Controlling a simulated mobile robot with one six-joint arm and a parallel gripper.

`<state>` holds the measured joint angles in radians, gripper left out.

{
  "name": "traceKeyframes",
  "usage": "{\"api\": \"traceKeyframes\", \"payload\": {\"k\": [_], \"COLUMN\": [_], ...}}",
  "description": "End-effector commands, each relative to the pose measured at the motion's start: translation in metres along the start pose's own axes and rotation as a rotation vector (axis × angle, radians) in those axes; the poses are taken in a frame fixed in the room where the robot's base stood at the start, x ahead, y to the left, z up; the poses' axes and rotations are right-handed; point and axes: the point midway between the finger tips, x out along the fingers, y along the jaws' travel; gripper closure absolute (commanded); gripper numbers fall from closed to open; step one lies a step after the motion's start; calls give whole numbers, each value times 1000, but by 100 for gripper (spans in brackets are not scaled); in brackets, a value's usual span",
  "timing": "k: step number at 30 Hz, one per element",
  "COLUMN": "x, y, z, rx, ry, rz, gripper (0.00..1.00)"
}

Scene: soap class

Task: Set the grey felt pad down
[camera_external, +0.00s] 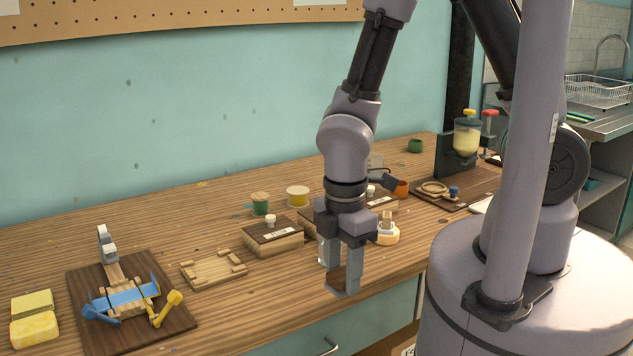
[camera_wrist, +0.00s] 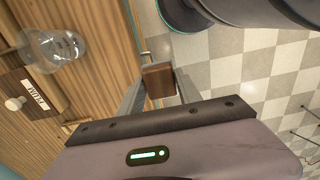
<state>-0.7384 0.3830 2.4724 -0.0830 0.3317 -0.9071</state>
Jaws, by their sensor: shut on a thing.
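My gripper (camera_external: 342,284) points down at the table's front edge, shut on a small brown block (camera_external: 337,277). In the wrist view the block (camera_wrist: 159,80) sits between the two fingertips, with checkered floor beyond it and the table edge just to its left. Nothing visible touches the block from below. I see no grey felt on the block's visible faces; its far side is hidden. No separate grey felt pad can be made out on the table.
A clear glass vessel (camera_wrist: 57,47) stands close to my gripper. A wooden box with a white knob (camera_external: 272,240), an empty wooden tray (camera_external: 214,270), and a dark board (camera_external: 180,318) with a blue-strapped fixture lie leftward. Bare wood (camera_external: 300,280) shows along the front.

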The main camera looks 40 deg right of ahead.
Motion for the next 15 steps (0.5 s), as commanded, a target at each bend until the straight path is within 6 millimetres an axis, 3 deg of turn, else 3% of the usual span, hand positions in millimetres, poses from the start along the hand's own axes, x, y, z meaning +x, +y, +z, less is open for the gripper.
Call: {"api": "traceKeyframes", "payload": {"k": [5, 11, 15], "x": [-19, -33, -34], "y": [37, 102, 142], "z": [21, 75, 122], "rx": [155, 563, 956], "ry": [2, 2, 4], "rz": [3, 2, 2], "gripper": [99, 99, 99]}}
